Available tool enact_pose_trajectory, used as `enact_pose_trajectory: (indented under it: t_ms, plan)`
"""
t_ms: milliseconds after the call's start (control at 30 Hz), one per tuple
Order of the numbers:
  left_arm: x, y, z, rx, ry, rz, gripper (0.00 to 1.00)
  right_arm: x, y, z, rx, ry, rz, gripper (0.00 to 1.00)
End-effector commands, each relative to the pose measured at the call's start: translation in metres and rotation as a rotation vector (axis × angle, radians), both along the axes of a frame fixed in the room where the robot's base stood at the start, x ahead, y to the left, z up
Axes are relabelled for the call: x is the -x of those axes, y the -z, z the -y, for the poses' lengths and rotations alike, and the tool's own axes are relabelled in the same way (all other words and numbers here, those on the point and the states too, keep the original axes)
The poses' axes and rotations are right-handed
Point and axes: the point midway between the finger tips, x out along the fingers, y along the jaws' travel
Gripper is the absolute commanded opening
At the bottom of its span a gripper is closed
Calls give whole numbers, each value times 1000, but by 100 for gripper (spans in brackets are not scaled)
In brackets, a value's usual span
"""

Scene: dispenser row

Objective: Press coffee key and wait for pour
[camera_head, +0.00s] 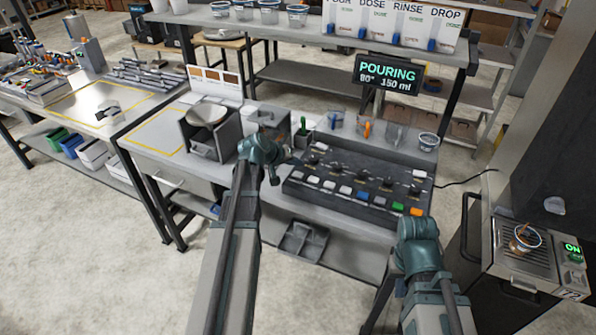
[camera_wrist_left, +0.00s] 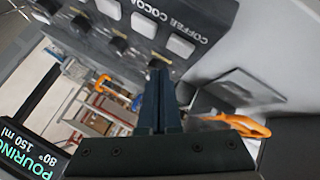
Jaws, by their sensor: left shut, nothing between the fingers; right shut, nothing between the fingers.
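The dispenser panel (camera_head: 355,185) is a long dark block with a row of white keys and coloured ones at its right end. The coffee key (camera_wrist_left: 181,45) is white, beside the label COFFEE in the left wrist view, and appears unpressed. The display (camera_head: 388,74) reads POURING, 80°, 150 ml. It also shows in the left wrist view (camera_wrist_left: 30,130). My left gripper (camera_head: 275,178) is shut and empty near the panel's left end; its fingertips (camera_wrist_left: 160,75) appear apart from the coffee key. My right arm is at the lower right; its fingers are mostly hidden.
A grill-like machine (camera_head: 535,258) with a cup (camera_head: 525,237) on it and a lit ON sign stands at the right. Small containers (camera_head: 365,128) stand behind the panel. A grey box (camera_head: 210,130) stands on the bench to the left.

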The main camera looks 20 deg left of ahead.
Motion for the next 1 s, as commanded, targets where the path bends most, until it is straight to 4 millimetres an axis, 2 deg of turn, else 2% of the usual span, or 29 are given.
enact_pose_trajectory:
  t_ms: [33,300,800,900,967,1000]
  plan:
    - [0,-11,0,0,0,0,0,0,-11,0,0,0,0,0]
    - [0,-32,0,0,0,0,0,0,-32,0,0,0,0,0]
    - [0,-31,1,0,1,-1,0,0,-31,0,0,-1,0,0]
    - [4,-27,16,-10,30,-21,0,0,-31,0,0,0,0,0]
    - [11,-22,39,-25,73,-52,0,0,-31,0,0,0,0,0]
    - [18,-17,60,-39,113,-82,0,0,-31,0,0,0,0,0]
